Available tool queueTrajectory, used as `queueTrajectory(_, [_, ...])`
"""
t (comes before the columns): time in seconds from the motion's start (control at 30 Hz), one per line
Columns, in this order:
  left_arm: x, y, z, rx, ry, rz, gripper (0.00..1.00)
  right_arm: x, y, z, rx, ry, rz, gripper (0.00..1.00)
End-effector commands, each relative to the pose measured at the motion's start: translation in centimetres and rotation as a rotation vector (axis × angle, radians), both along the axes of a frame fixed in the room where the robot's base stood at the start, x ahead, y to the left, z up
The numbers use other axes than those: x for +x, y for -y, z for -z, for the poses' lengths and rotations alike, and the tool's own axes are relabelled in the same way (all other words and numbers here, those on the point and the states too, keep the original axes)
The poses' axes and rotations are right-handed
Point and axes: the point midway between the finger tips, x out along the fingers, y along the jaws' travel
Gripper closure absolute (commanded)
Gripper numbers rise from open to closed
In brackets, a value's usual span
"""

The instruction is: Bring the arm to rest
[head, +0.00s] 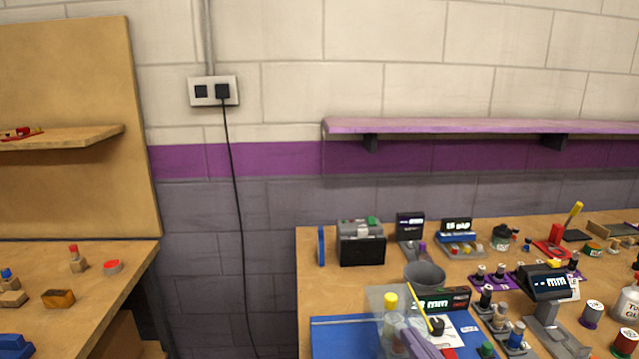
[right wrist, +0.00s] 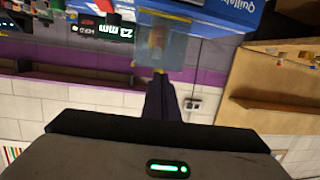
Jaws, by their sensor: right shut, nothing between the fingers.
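My right gripper (right wrist: 158,82) shows in the right wrist view as dark fingers reaching up from a dark bar. The fingers are closed together with nothing between them. The tips lie in the picture just below a clear box with a yellowish thing in it (right wrist: 162,45); I cannot tell the gap in depth. In the head view I cannot clearly pick the gripper out from the things at the bottom. My left gripper is in neither view.
The right bench (head: 312,270) is crowded: a grey cup (head: 425,275), a blue mat (head: 340,335), a clear box (head: 375,298), several small displays. A purple shelf (head: 450,126) juts out above. The left bench (head: 110,295) holds small parts. A gap separates the benches.

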Motion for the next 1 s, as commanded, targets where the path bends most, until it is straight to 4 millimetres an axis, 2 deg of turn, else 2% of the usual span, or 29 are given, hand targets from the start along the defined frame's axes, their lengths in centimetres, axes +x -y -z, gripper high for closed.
queueTrajectory(0.03, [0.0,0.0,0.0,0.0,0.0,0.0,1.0,-1.4,1.3,3.4,-0.017,-0.113,0.033,1.0])
queueTrajectory(0.1, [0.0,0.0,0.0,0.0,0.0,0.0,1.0,-3.6,2.8,7.5,-0.05,-0.262,0.065,1.0])
queueTrajectory(0.2, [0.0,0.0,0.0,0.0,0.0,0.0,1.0,-7.4,4.6,12.4,-0.093,-0.457,0.089,1.0])
queueTrajectory(0.3, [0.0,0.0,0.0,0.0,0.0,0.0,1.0,-11.0,5.8,15.9,-0.125,-0.613,0.093,1.0])
queueTrajectory(0.5, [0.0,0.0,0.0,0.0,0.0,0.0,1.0,-17.5,7.2,20.3,-0.167,-0.854,0.078,1.0])
queueTrajectory(0.7, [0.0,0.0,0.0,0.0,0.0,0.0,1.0,-23.7,8.1,22.9,-0.194,-1.057,0.047,1.0])
queueTrajectory(1.0, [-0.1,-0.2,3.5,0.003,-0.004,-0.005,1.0,-20.5,5.8,29.9,-0.151,-0.909,0.004,1.0])
